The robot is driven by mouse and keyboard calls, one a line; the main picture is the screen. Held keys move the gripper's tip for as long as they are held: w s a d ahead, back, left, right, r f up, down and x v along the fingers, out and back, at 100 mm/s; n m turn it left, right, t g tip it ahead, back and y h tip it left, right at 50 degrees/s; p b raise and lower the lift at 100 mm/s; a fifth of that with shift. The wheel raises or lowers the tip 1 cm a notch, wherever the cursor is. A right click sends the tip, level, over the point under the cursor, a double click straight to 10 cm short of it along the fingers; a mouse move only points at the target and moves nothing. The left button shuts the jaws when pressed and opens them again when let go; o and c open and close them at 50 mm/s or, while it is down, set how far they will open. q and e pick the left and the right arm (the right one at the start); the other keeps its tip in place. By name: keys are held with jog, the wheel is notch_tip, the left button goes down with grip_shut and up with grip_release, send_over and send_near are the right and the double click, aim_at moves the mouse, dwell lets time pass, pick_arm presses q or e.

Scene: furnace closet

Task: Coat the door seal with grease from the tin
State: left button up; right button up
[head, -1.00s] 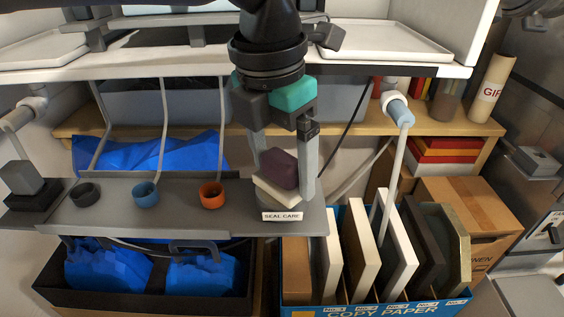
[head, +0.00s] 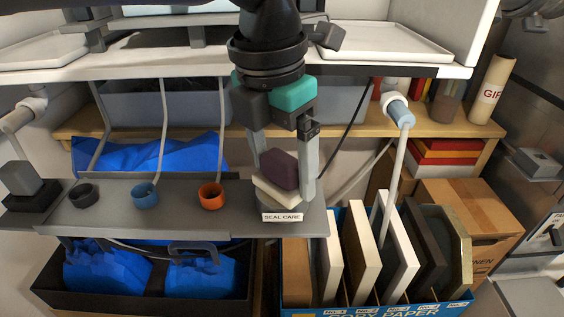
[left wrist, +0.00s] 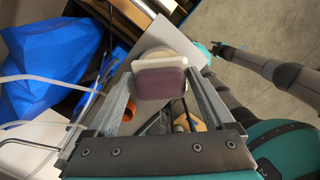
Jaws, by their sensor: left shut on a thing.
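My left gripper (head: 282,178) hangs straight down over the grey shelf and is shut on an applicator, a purple block (head: 279,168) with a cream pad (head: 272,192) under it. The applicator is slightly tilted. It sits right over a round grey tin (head: 268,206) behind the "SEAL CARE" label (head: 282,217). The pad hides the tin's inside, so I cannot tell whether it touches grease. In the left wrist view the purple block (left wrist: 160,83) is between the fingers, with the pad beyond it. I cannot make out the door seal.
Black (head: 84,195), blue (head: 145,195) and orange (head: 211,196) cups stand left on the grey shelf (head: 110,222). A blue file box (head: 385,312) with upright boards is at the lower right, near a pipe (head: 400,112). A white shelf (head: 150,66) runs above.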

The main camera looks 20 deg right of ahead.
aim_at(287, 155)
pick_arm(q)
jog(key=shift+s+f, duration=0.1)
jog(key=shift+r+p, duration=2)
jog(key=shift+r, duration=1.6)
jog(key=shift+f, duration=0.1)
